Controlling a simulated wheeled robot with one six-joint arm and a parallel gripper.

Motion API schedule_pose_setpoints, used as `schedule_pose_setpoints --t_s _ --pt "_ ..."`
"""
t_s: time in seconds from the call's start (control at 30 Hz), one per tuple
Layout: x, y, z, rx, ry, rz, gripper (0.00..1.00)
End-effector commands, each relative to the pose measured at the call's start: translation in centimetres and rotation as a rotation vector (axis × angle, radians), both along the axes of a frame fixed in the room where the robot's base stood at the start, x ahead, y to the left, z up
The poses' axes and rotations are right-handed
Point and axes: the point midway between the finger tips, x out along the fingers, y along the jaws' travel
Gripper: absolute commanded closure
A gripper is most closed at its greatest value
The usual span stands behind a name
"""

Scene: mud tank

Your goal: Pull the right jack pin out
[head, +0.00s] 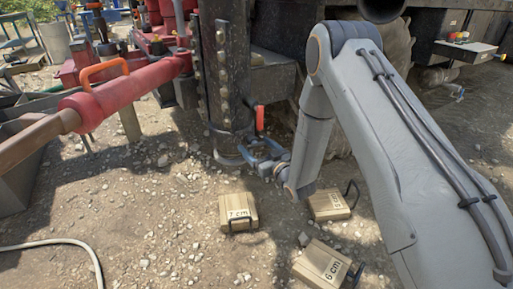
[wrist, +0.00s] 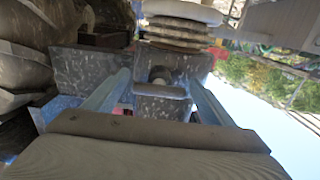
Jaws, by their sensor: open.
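The black jack leg (head: 221,75) stands upright in the middle of the head view, with bolts along its side. A red handle (head: 260,118) sticks up beside its lower part; I cannot tell whether it belongs to the pin. My gripper (head: 262,153) is low, close to the leg's foot. In the wrist view my gripper (wrist: 158,80) is open, its two pale fingers apart. Between them shows a round metal end with a crossbar (wrist: 160,88), likely the jack pin. I cannot tell whether the fingers touch it. The gripper hides part of the foot in the head view.
Wooden blocks with black handles lie on the gravel: one marked 7 cm (head: 238,212), one marked 6 cm (head: 322,265), and another (head: 329,205) beside my arm. A red cylinder with an orange handle (head: 103,72) is at left. A pale hose (head: 60,242) lies at lower left.

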Motion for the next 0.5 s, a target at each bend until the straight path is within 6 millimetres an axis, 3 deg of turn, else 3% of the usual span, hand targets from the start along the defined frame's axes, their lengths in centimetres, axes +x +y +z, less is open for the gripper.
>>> schedule_pose_setpoints --t_s 0.13,0.5 --pt "-0.01 -0.02 0.02 0.0 0.0 0.0 0.23" --pt "-0.03 -0.04 0.02 0.0 0.0 0.0 0.82"
